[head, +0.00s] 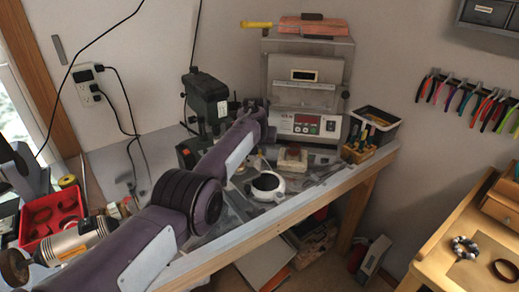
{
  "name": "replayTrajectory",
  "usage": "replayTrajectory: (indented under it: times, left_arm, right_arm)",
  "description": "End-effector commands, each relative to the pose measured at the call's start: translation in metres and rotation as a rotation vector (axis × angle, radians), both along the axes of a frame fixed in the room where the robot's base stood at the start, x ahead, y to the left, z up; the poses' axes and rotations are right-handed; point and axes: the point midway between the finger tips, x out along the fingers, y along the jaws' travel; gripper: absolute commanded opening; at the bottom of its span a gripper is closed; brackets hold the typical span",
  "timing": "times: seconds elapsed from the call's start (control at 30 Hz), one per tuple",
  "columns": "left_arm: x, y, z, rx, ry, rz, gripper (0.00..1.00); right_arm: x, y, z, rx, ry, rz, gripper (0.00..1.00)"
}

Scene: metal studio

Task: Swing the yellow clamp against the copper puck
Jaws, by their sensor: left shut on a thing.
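My left arm reaches in from the lower left across the bench. Its gripper (250,106) is at the back of the bench, between the black machine and the white furnace with the control panel. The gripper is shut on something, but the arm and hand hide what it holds. I cannot make out the yellow clamp. I cannot pick out the copper puck for certain; a small brownish shape (240,169) lies beside the arm, left of a white round pot. My right gripper is not in view.
The black machine (208,98) stands left of the hand, the furnace (306,90) right of it. The white pot (267,186) and a small block (292,159) stand on the bench. A dark bin (375,124) is at the right end. A red tray (50,215) is at left.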

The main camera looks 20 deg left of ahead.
Motion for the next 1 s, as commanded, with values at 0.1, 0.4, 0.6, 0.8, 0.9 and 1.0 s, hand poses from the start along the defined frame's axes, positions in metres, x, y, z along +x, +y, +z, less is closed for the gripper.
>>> replayTrajectory:
  times: [0.1, 0.4, 0.6, 0.8, 0.9, 1.0]
  left_arm:
    - [-0.001, 0.000, 0.002, 0.000, 0.001, -0.021, 0.00]
    - [-0.007, -0.003, 0.004, -0.001, 0.002, -0.186, 0.00]
    - [-0.013, -0.007, 0.003, -0.001, 0.002, -0.368, 0.00]
    - [-0.020, -0.009, 0.000, -0.001, 0.000, -0.560, 0.00]
    - [-0.023, -0.009, -0.001, -0.001, 0.001, -0.648, 0.00]
    - [-0.026, -0.010, -0.002, 0.000, -0.001, -0.731, 0.00]
  right_arm:
    - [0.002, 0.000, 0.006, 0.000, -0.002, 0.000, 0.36]
    - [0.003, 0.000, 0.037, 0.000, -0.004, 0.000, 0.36]
    - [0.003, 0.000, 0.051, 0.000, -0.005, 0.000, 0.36]
    - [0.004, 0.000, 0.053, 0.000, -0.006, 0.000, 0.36]
    - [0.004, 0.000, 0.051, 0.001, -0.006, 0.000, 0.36]
    - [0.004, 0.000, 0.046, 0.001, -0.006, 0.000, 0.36]
